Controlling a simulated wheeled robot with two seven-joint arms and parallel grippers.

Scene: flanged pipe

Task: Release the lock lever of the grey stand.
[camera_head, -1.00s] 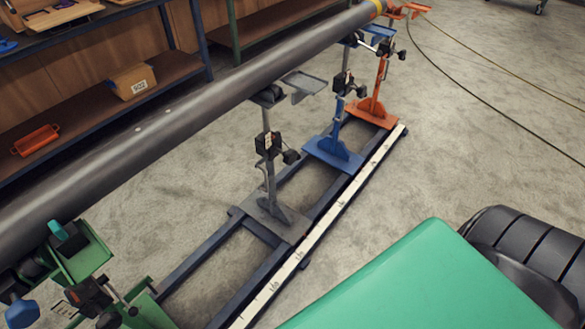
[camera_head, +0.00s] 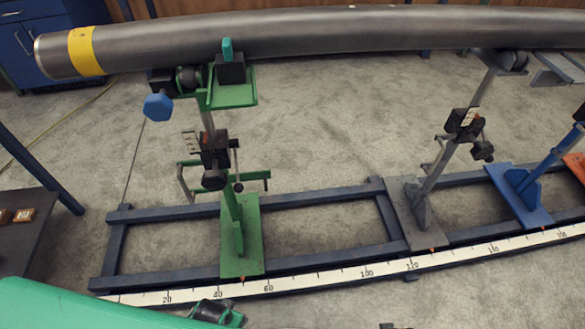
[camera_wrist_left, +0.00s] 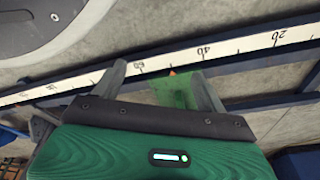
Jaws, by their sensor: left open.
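The grey stand (camera_head: 430,190) is right of centre in the head view, its post leaning and its roller head under the pipe (camera_head: 300,32). Its black clamp block (camera_head: 463,122) sits midway up the post, with a dark lever knob (camera_head: 483,150) at its right side. Whether the lever is locked cannot be told. My left gripper (camera_wrist_left: 158,68) shows in the left wrist view, open and empty. It points down over the rail, with the green stand's base (camera_wrist_left: 178,88) beyond and between its fingers. It is apart from the grey stand. My right gripper is not seen.
The green stand (camera_head: 240,235) is to the left, with the blue stand (camera_head: 522,190) close right of the grey one. A white scale (camera_head: 330,275) runs along the front of the dark blue rail frame (camera_head: 320,195). A dark shelf (camera_head: 30,225) is at far left.

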